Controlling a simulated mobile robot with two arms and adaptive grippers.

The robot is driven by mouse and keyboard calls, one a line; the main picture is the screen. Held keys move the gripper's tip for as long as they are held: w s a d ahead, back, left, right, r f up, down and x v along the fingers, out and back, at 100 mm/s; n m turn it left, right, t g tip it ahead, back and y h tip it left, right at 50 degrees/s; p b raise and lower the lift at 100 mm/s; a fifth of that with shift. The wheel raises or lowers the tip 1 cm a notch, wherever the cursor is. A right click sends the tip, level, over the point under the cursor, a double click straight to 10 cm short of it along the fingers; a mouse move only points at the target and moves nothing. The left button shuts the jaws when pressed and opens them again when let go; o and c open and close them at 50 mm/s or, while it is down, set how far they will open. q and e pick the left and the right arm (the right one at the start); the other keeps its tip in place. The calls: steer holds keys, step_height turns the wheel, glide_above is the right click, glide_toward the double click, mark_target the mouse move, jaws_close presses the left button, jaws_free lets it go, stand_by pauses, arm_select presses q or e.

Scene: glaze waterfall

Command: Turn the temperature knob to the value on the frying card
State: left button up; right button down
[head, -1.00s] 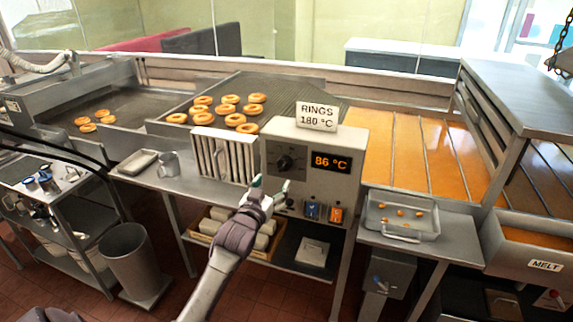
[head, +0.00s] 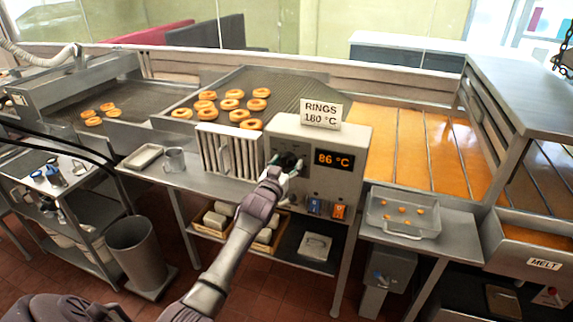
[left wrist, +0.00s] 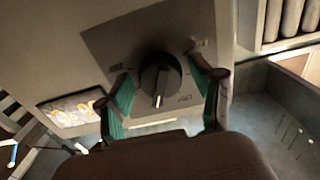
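The frying card (head: 321,114) stands on top of the control box (head: 345,140) and reads "RINGS 180 °C". The orange display (head: 334,160) on the box front reads 86 °C. The black temperature knob (left wrist: 160,78) sits on a grey plate in the left wrist view, its white mark towards the picture's bottom. My left gripper (left wrist: 160,72) is open, its green-padded fingers on either side of the knob with gaps showing. In the head view my left gripper (head: 286,166) is in front of the knob and partly hides it. My right gripper is not in view.
A slatted metal rack (head: 226,150) stands left of the box. Rings (head: 231,104) lie on the mesh conveyor behind. A tray with small orange pieces (head: 404,230) is at the right.

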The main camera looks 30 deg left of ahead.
arm_select(q)
steer(key=c, duration=0.8)
steer(key=shift+n, duration=0.3)
steer(key=shift+c, duration=0.3)
steer(key=o, duration=1.2)
steer(key=shift+s, duration=0.1)
steer(key=v, duration=1.1)
steer(key=shift+s+f, duration=0.1)
steer(key=shift+s, duration=0.3)
